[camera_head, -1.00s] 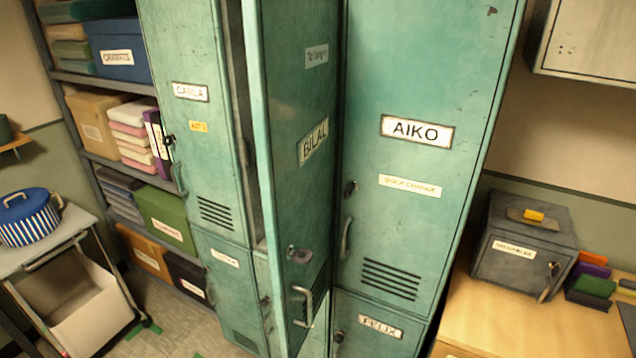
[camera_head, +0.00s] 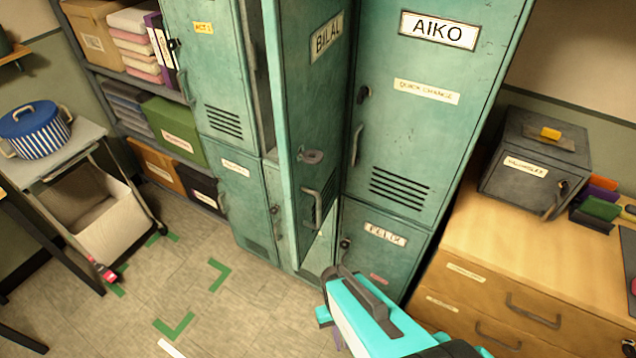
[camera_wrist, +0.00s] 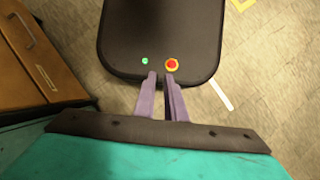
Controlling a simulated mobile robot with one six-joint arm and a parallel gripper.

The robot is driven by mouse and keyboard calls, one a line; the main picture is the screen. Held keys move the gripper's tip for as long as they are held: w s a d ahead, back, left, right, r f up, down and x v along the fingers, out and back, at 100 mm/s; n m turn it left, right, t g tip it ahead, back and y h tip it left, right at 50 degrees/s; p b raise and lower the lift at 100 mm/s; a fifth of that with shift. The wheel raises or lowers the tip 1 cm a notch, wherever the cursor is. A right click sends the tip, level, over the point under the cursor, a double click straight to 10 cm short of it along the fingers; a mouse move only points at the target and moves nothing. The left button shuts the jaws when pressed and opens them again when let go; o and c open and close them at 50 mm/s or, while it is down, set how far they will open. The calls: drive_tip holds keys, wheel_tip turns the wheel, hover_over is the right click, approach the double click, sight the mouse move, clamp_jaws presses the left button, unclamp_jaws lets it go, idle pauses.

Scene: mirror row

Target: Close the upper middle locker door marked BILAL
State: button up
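The BILAL door (camera_head: 335,110) is a worn green upper door in the middle of the locker row. It stands open, swung out toward me, with its labelled face turned right toward the AIKO door (camera_head: 425,130). Its latch (camera_head: 312,156) and pull handle (camera_head: 317,205) are on its lower part near the free edge. A dark gap shows on its left. My gripper is low in front of the lockers; its teal body shows at the lower right in the head view. In the wrist view, the purple fingers (camera_wrist: 161,80) are slightly apart, with nothing between them.
The CARLA-side locker door (camera_head: 213,75) and FELIX door (camera_head: 375,250) look closed. A wooden drawer cabinet (camera_head: 500,240) with a grey box (camera_head: 530,165) stands right. Floor between is clear, with green tape (camera_head: 205,275).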

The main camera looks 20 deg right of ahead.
drive_tip(key=shift+s+f+b, duration=0.2)
drive_tip(key=shift+f+b, duration=1.5)
drive_tip(key=shift+f, duration=0.25)
clamp_jaws()
drive_tip(key=shift+r, duration=0.1)
